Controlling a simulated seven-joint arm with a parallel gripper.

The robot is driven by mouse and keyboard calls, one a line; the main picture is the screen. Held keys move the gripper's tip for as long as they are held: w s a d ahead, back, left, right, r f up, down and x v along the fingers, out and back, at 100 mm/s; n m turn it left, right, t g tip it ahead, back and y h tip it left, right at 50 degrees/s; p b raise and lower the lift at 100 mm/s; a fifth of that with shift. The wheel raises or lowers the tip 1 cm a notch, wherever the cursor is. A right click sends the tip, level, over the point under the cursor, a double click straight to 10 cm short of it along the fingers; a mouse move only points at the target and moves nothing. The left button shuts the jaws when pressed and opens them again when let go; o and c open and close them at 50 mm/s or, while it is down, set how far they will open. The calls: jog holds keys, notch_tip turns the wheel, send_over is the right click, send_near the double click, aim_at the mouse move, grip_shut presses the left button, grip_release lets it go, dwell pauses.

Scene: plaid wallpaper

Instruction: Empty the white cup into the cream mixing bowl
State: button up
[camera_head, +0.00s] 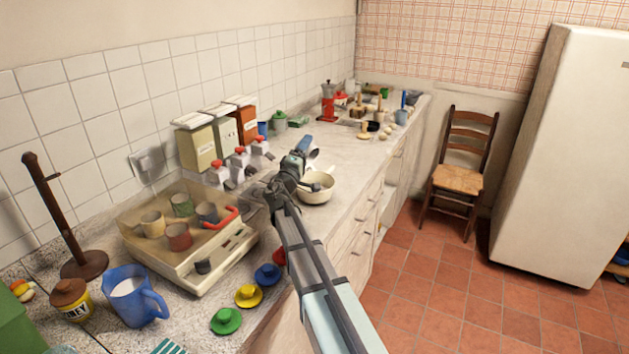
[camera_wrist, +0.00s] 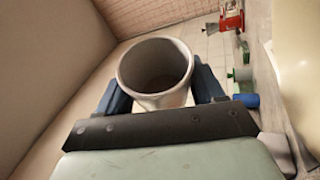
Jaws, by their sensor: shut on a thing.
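My gripper (camera_head: 304,150) is shut on the white cup (camera_wrist: 160,101), with one blue finger on each side of it in the wrist view. The wrist view is rolled and looks into the cup's dark inside; I cannot tell whether anything is in it. In the head view only a small part of the cup (camera_head: 314,152) shows beside the fingers, and it looks tipped well over to one side. The cream mixing bowl (camera_head: 317,194) stands upright on the counter just below the gripper, its left side partly hidden by my wrist. A cream surface at the wrist view's right edge looks like the bowl (camera_wrist: 298,50).
Canisters (camera_head: 198,147) and red-topped bottles (camera_head: 240,160) stand left of the bowl. Counter right of the bowl is clear.

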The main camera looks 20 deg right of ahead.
jog(key=shift+w+f+n+y, duration=0.1)
jog(key=shift+n+y, duration=0.2)
jog(key=shift+n, duration=0.2)
jog(key=shift+a+n, duration=0.1)
jog(key=shift+n, duration=0.2)
jog(key=shift+w+a+f+n+y, duration=0.1)
jog(key=shift+w+f+n+y, duration=0.1)
jog(key=shift+n+y, duration=0.4)
jog(key=shift+w+a+f+n+y, duration=0.1)
jog(key=shift+w+f+n+y, duration=0.2)
jog(key=shift+n, duration=0.65)
jog(key=shift+a+f+n+y, duration=0.1)
jog(key=shift+n+y, duration=0.4)
jog(key=shift+n, duration=0.25)
jog(key=shift+w+a+f+n+y, duration=0.15)
jog(key=shift+w+a+n, duration=0.1)
jog(key=shift+w+n, duration=0.2)
jog(key=shift+w+a+f+n+y, duration=0.2)
jog(key=shift+w+n, duration=0.15)
jog(key=shift+n, duration=0.2)
jog(key=shift+w+a+f+n+g+y+p, duration=0.1)
jog(key=shift+w+a+f+n+g, duration=0.35)
jog(key=shift+w+f+n+g, duration=1)
jog(key=shift+w+a+f+n+g+y+p, duration=0.25)
jog(key=shift+a+f+n+g, duration=0.4)
jog(key=shift+n, duration=1.65)
jog(key=shift+w+a+f+n+g, duration=0.3)
jog(key=shift+w+f+n+g, duration=0.8)
jog(key=shift+n, duration=0.75)
